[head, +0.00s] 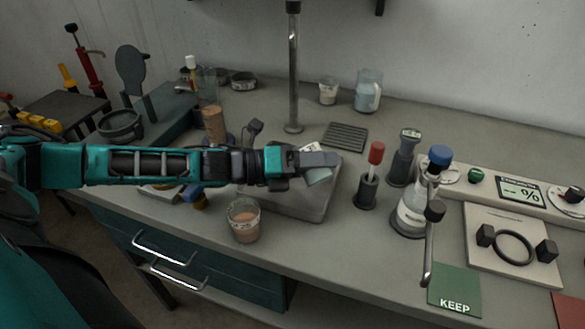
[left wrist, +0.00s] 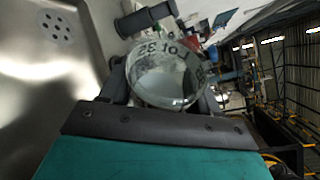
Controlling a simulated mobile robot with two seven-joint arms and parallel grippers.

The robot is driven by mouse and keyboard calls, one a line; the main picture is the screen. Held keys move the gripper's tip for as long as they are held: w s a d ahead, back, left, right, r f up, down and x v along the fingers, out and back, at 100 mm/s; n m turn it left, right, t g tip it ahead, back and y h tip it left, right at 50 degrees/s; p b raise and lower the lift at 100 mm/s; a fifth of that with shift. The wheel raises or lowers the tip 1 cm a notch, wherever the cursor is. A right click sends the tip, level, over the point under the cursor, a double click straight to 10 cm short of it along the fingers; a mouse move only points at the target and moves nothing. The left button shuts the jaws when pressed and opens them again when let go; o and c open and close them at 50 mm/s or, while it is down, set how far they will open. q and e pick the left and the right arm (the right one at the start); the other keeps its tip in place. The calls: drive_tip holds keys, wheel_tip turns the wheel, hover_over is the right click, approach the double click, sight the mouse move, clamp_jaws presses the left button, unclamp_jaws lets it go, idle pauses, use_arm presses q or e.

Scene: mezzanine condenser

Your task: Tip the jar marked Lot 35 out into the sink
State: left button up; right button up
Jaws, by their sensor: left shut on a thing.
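My left gripper (head: 318,161) reaches in from the left over the grey sink (head: 312,208). It is shut on a clear glass jar (left wrist: 168,75), whose printed marking reads upside down in the left wrist view and looks like Lot 35. In the head view the jar (head: 318,177) is mostly hidden by the gripper. Something pale shows inside it, but its fill and exact tilt are hard to tell. In the left wrist view the bare metal sink (left wrist: 45,90) with drain holes lies to the jar's left. My right gripper is not in view.
A glass with pinkish contents (head: 244,222) stands at the front edge, close to the sink. A metal post (head: 293,75) rises behind the sink. A red-topped tool in a holder (head: 367,190) and a blue-capped flask (head: 409,214) stand to the right.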

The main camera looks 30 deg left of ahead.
use_arm(q)
drive_tip(key=shift+a+r+n+t+h, duration=0.15)
drive_tip(key=shift+r+n+h, duration=0.2)
drive_tip(key=shift+n, duration=0.3)
drive_tip(key=shift+d+r+n+t+h, duration=0.15)
drive_tip(key=shift+r+n+h, duration=0.15)
drive_tip(key=shift+n, duration=0.35)
idle(1.0)
drive_tip(key=shift+w+a+f+n, duration=0.1)
drive_tip(key=shift+w+a+n, duration=0.1)
drive_tip(key=shift+a+n, duration=0.15)
idle(0.4)
drive_tip(key=shift+w+a+f+n+t+b, duration=0.1)
drive_tip(key=shift+a+f+n+t+b, duration=0.2)
drive_tip(key=shift+b, duration=0.3)
drive_tip(key=shift+w+a+r+n+h, duration=0.1)
drive_tip(key=shift+r+n+h, duration=0.1)
drive_tip(key=shift+n, duration=0.25)
drive_tip(key=shift+a+r+n+h, duration=0.1)
drive_tip(key=shift+r+n, duration=0.1)
drive_tip(key=shift+n, duration=0.2)
idle(0.8)
